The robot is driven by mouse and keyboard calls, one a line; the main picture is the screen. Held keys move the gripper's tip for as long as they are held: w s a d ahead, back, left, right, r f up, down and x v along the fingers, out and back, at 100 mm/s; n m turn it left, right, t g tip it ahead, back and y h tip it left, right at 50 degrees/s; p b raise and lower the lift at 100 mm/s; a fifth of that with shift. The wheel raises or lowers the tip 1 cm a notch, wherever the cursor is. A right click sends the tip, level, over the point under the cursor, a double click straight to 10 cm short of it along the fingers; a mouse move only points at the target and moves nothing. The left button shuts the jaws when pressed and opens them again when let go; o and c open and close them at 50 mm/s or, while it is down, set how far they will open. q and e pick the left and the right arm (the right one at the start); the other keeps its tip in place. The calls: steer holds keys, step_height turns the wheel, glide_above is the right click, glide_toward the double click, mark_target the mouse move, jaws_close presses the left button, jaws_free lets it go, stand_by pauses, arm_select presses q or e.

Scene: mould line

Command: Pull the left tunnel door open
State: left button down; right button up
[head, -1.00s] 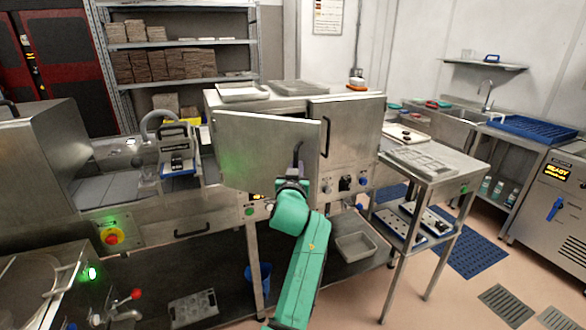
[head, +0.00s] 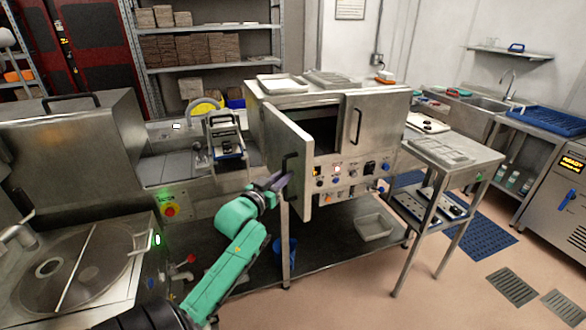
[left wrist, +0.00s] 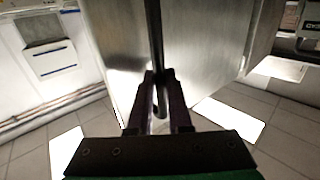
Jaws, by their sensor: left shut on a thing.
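The left tunnel door (head: 277,133) is a steel panel on the front of the metal tunnel cabinet (head: 325,99). It stands swung well out from the front, and the dark cavity (head: 322,118) shows behind it. Its dark bar handle (head: 288,160) also shows in the left wrist view as an upright bar (left wrist: 154,40). My left gripper (head: 280,181) is shut on this handle near its lower end; its fingers (left wrist: 157,88) sit on both sides of the bar. The right door (head: 375,120) is closed. My right gripper is out of view.
A control panel with knobs (head: 350,170) lies below the opening. A metal side table with trays (head: 445,150) stands to the right. A round steel basin (head: 75,268) is at the near left.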

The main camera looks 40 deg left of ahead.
arm_select(q)
steer(key=shift+s+a+r+h, duration=0.3)
steer(key=shift+s+a+r, duration=0.05)
steer(key=shift+s+a, duration=0.1)
steer(key=shift+d, duration=0.1)
steer(key=c, duration=1.1)
jaws_free()
steer(key=shift+w, duration=0.1)
steer(key=shift+o, duration=1.3)
steer(key=shift+f, duration=0.1)
steer(key=b+v, duration=0.4)
steer(key=v, duration=1)
steer(key=shift+s+a+f, duration=0.25)
steer(key=shift+f, duration=0.1)
